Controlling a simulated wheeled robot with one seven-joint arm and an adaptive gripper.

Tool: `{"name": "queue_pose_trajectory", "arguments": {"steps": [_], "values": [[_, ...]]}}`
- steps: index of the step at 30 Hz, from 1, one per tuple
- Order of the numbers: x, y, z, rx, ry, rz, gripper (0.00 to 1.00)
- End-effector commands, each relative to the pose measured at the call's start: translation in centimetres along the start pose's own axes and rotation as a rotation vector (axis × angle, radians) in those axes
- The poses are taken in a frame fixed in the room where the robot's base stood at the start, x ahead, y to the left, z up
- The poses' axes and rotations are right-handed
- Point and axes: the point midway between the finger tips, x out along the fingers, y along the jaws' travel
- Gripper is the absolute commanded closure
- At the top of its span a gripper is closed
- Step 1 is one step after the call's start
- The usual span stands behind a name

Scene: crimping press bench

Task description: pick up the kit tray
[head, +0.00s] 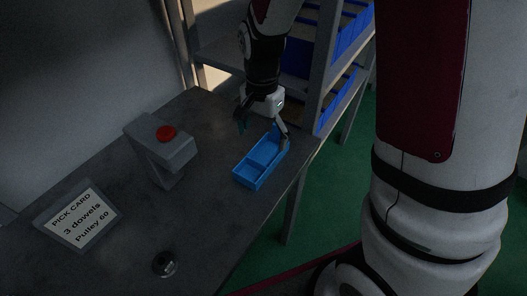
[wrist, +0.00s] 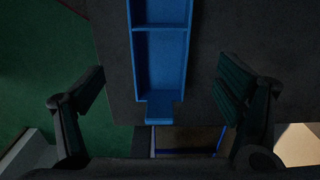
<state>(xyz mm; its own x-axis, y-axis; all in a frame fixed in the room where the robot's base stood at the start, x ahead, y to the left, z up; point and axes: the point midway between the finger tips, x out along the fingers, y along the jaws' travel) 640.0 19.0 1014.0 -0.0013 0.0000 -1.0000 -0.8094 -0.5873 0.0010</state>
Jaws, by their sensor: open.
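The kit tray is a blue, open, divided tray (head: 249,181) lying on the grey bench near its right edge in the head view. It looks empty in the compartments I can see. In the wrist view the tray (wrist: 161,108) runs down from the top edge, with a crosswise divider and a narrow tab at its near end. My gripper (head: 263,135) is open at the tray's far end. In the wrist view the fingers (wrist: 161,92) stand wide on either side of the tray, with a gap to each side. Whether the fingertips are at tray height is unclear.
A grey press with a red button (head: 166,133) stands left of the tray. A pick card (head: 82,216) and a small round metal part (head: 164,264) are on the bench (head: 125,245). A shelf with blue bins (head: 351,36) stands behind. Green floor (head: 335,180) lies right of the bench edge.

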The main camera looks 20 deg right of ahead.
Motion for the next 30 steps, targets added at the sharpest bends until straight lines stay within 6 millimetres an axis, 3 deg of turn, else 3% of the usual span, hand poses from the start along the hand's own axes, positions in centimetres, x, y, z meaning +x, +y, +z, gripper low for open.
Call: {"name": "queue_pose_trajectory", "arguments": {"steps": [3, 11, 21, 30], "values": [[1.9, 0.0, 0.0, -0.001, -0.001, 0.003, 0.14], [3.6, 0.1, -0.1, 0.0, -0.001, 0.002, 0.14], [7.8, 0.0, -0.2, 0.0, 0.0, 0.001, 0.14], [8.3, 0.0, -0.2, -0.001, 0.001, -0.001, 0.14]]}}
